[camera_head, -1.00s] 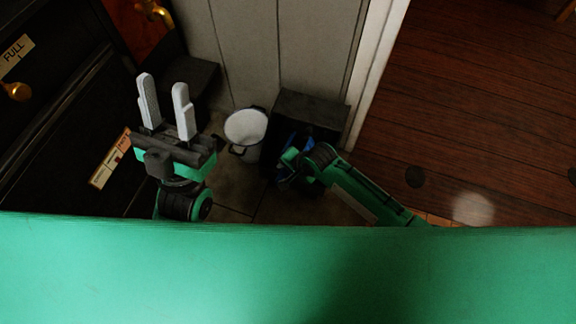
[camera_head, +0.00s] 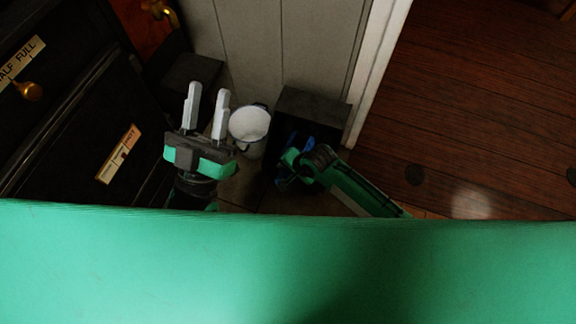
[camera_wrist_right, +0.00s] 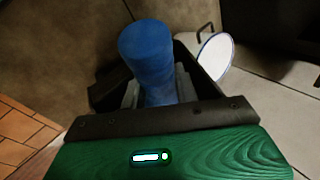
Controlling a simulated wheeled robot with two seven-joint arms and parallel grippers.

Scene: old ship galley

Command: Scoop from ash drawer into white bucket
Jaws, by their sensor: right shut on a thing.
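The white bucket (camera_head: 250,122) stands on the floor against the pale panelled wall, with a dark rim and side handle. It also shows in the right wrist view (camera_wrist_right: 215,57). My left gripper (camera_head: 208,90) is open and empty, pointing up the picture just left of the bucket. My right gripper (camera_wrist_right: 158,95) is shut on a blue handle (camera_wrist_right: 150,55); in the head view it is right of the bucket, beside a dark box. The handle's lower end is hidden, so I cannot tell what tool it belongs to. I cannot pick out the ash drawer for certain.
A black stove front (camera_head: 75,120) with brass knobs and labels fills the left. A dark block (camera_head: 192,75) sits at its far corner. A dark box (camera_head: 312,107) stands right of the bucket. Wooden floor (camera_head: 470,100) lies clear beyond a white door frame (camera_head: 378,65).

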